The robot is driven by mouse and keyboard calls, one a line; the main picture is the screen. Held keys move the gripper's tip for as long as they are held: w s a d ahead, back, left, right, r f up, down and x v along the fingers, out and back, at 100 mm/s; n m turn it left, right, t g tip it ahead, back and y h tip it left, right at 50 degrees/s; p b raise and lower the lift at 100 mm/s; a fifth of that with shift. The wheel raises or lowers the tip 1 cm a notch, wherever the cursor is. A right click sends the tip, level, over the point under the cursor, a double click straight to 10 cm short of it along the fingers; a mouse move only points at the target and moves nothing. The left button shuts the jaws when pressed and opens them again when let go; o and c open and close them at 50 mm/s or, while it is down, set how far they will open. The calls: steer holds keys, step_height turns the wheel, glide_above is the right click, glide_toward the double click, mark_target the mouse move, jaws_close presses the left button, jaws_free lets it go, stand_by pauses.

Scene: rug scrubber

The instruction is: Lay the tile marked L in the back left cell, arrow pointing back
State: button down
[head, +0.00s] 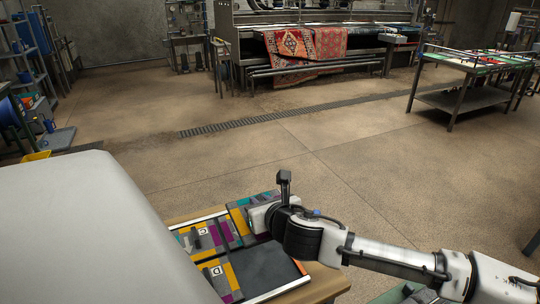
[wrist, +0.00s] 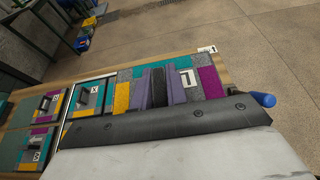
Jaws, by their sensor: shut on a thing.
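My gripper (wrist: 157,88) is shut on the dark grip in the tile's middle. In the head view the patterned tile (head: 239,216) shows beside and partly behind my gripper (head: 262,217), at the far side of the framed tray (head: 208,217). I cannot tell whether it touches the surface below, and I cannot make out its arrow. A dark bare cell (head: 265,270) lies at the near right of the tray.
Tiles marked C (head: 203,232) and D (head: 217,270) lie in the tray's left part. A tile marked X (wrist: 93,90) lies left of the held tile in the wrist view. The wooden table edge (head: 335,284) runs along the right, with open floor beyond.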

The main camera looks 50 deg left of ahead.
mark_target(262, 262)
step_height(262, 262, down, 18)
steer(key=shift+f+p, duration=0.1)
steer(key=shift+p, duration=1.05)
steer(key=shift+s+f, duration=0.1)
steer(key=shift+f, duration=0.15)
steer(key=shift+f+b, duration=0.3)
steer(key=c, duration=1.4)
jaws_free()
steer(key=shift+r, duration=0.1)
